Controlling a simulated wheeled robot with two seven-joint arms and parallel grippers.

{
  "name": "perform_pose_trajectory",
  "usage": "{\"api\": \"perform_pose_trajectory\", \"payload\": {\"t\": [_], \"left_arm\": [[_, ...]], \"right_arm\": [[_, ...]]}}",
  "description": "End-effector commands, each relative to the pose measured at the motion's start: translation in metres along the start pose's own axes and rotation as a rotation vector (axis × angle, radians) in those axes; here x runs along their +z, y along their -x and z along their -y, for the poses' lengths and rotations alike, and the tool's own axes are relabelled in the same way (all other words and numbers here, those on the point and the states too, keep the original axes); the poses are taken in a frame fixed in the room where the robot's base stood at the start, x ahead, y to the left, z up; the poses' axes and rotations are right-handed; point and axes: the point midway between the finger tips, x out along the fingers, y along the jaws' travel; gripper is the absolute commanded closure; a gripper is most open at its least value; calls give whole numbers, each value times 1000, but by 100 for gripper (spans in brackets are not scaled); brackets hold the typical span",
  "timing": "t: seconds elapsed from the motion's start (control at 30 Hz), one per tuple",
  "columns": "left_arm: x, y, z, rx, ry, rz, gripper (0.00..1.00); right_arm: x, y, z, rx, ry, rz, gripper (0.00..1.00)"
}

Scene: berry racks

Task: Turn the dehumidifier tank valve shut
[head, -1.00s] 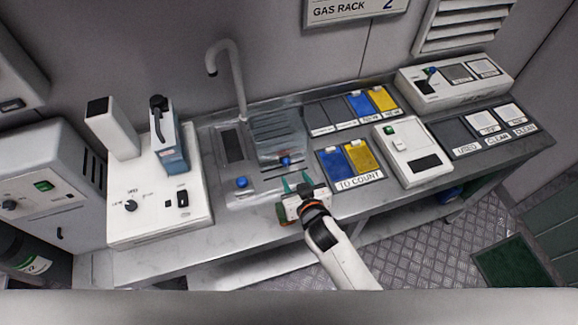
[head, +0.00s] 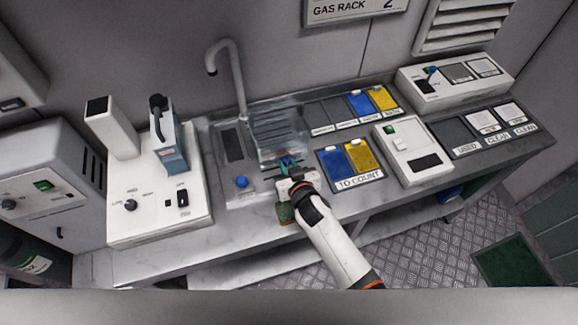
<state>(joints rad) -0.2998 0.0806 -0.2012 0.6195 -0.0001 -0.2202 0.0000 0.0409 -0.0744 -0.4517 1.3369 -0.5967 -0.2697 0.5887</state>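A clear tank (head: 278,130) stands in the middle of the metal bench, below the curved tap. The knob's turned angle is too small to read. My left gripper is not in view.
Another blue knob (head: 241,182) sits on the panel left of the tank. A white device (head: 190,215) stands further left. To the right are the TO COUNT tray (head: 360,182) and a white box (head: 428,172). The curved tap (head: 238,80) rises behind.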

Motion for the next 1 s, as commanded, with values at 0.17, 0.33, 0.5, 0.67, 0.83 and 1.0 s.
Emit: {"api": "perform_pose_trajectory", "payload": {"t": [0.17, 0.33, 0.5, 0.67, 0.83, 1.0], "left_arm": [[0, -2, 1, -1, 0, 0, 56], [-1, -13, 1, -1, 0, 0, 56], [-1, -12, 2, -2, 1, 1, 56], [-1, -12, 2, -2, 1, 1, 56], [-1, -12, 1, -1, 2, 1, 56], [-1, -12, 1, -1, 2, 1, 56]], "right_arm": [[-1, 0, 0, -3, 6, 0, 100], [-3, -1, -2, -38, 90, 0, 100], [-1, 0, -1, -48, 116, -1, 100], [-1, 0, -1, -48, 116, -2, 77], [-1, 0, -1, -48, 115, -1, 56], [-1, 0, -1, -48, 115, -1, 56]]}}
